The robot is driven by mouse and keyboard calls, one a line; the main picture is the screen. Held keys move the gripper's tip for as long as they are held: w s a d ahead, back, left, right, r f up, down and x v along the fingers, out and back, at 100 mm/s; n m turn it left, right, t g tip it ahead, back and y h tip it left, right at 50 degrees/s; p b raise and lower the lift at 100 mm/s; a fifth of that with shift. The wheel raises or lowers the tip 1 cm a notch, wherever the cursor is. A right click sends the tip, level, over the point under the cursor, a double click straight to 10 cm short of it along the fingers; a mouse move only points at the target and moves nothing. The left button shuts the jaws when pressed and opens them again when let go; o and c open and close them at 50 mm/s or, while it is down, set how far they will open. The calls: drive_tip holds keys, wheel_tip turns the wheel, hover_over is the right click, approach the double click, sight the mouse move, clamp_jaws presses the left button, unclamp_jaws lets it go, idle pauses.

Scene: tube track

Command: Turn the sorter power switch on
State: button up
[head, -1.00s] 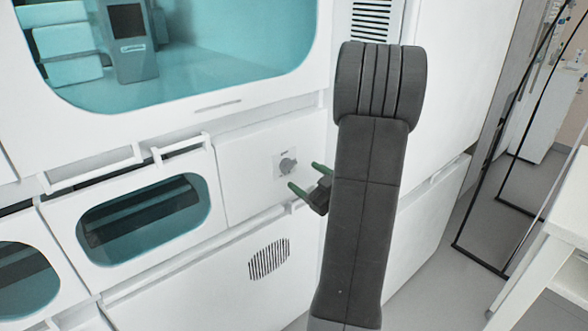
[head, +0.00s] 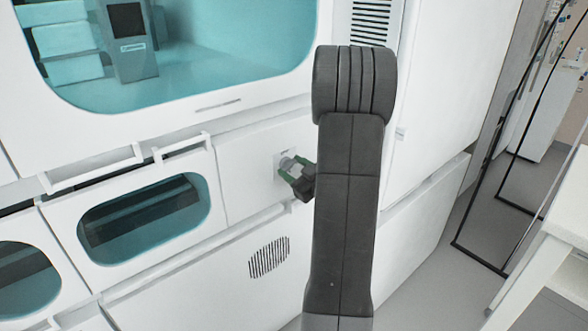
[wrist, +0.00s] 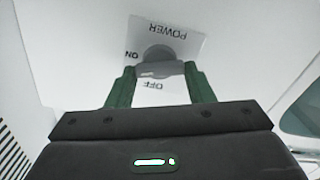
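The power switch is a grey rotary knob (wrist: 158,68) on a white label plate (wrist: 188,40) marked POWER, ON and OFF. The plate shows upside down in the wrist view, with ON left of the knob and OFF below it. In the head view the knob (head: 287,163) sits on a white panel, partly covered by my gripper (head: 290,168). My gripper's green fingers (wrist: 160,78) are on both sides of the knob, their tips against the ends of its grey bar with no clear gap. Which mark the knob points to is hard to tell.
The white machine front (head: 240,160) surrounds the switch. Left of it are drawers with teal windows (head: 145,217) and protruding handles (head: 95,172). A vent grille (head: 269,258) lies below. A white table (head: 560,235) and black frame stand at the right, with grey floor between.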

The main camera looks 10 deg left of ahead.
drive_tip(key=shift+m, duration=2)
drive_tip(key=o, duration=1)
drive_tip(key=shift+d, duration=0.15)
drive_tip(key=b+v, duration=0.1)
drive_tip(key=v, duration=1.2)
drive_tip(key=shift+s+d, duration=0.2)
drive_tip(key=x, duration=1.3)
drive_tip(key=shift+w+a+p, duration=0.25)
drive_tip(key=shift+a+p, duration=0.05)
drive_tip(key=shift+p, duration=0.05)
